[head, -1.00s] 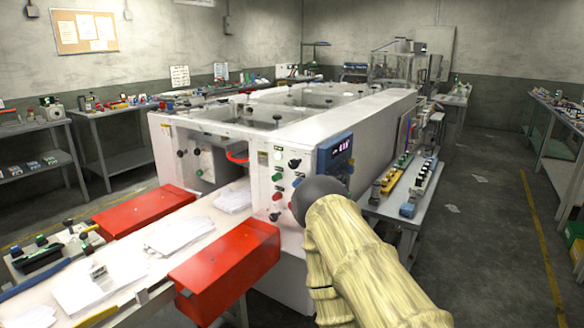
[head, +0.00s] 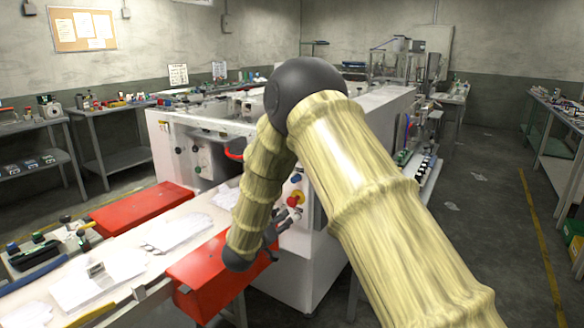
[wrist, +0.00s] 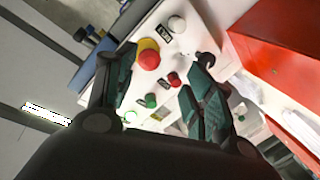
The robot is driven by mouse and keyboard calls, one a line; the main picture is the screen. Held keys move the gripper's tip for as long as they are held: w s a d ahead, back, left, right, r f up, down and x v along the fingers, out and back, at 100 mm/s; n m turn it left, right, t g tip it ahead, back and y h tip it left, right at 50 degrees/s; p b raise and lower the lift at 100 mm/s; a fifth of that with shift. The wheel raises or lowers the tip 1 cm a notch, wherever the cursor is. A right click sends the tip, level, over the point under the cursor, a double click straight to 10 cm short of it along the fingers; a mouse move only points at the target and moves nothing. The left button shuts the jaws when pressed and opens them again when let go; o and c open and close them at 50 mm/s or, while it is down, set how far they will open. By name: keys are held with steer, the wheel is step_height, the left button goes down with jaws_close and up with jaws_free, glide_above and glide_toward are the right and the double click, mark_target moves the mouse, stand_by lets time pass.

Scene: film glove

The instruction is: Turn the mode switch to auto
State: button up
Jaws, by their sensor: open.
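The control panel (head: 308,196) on the white machine's end shows behind my forearm in the head view. The wrist view shows this panel (wrist: 157,60) with a red mushroom button on a yellow base (wrist: 148,57), a pale knob (wrist: 177,24) beside a small dark label, a small red button (wrist: 174,79) and a green button (wrist: 150,100). I cannot tell which control is the mode switch; the label is unreadable. My gripper (wrist: 166,62) is open and empty, its two dark green fingers spread before the panel. In the head view my gripper (head: 289,216) is partly hidden.
Red guards (head: 205,275) flank the white conveyor (head: 115,262) with glove sheets; a red guard (wrist: 275,50) lies close to my right finger in the wrist view. Side tables (head: 110,120) stand at the back left.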

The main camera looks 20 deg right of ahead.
step_height(320, 180, up, 17)
steer(key=w+m+g+h, duration=0.2)
steer(key=w+m+h, duration=0.1)
steer(key=m+h, duration=0.1)
steer(key=p+x, duration=0.1)
steer(key=x, duration=0.9)
steer(key=shift+w+a+f, duration=0.1)
steer(key=shift+a+f, duration=0.05)
steer(key=shift+f, duration=0.05)
steer(key=c, duration=1)
